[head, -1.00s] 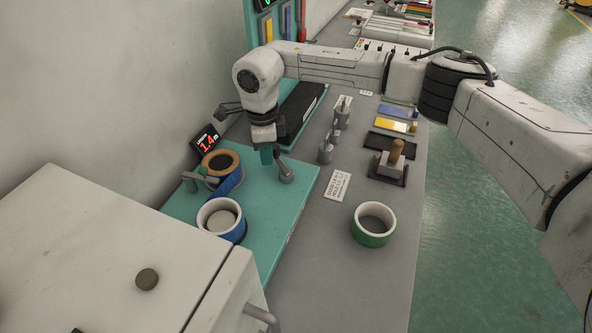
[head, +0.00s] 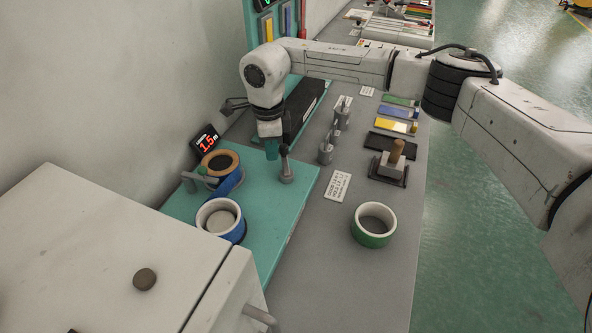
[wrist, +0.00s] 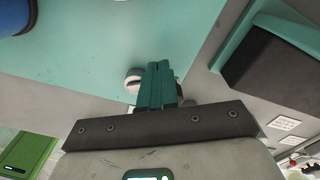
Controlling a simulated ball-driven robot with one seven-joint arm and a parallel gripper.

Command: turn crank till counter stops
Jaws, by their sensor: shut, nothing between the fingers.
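The grey crank (head: 286,172) stands at the right edge of the teal base plate (head: 262,225), its dark handle end pointing up. The counter (head: 205,141) at the back left of the plate shows red digits that read about 1.5. My gripper (head: 272,153) is shut and empty, with its teal fingers down just left of the crank handle. I cannot tell whether they touch. In the wrist view the shut fingers (wrist: 160,85) partly cover a pale round part (wrist: 133,80), likely the crank. A blue tape roll with a brown core (head: 220,162) and one with a white core (head: 220,218) sit on the plate.
A green tape roll (head: 374,225) lies on the grey bench to the right. A white cabinet (head: 120,260) fills the front left.

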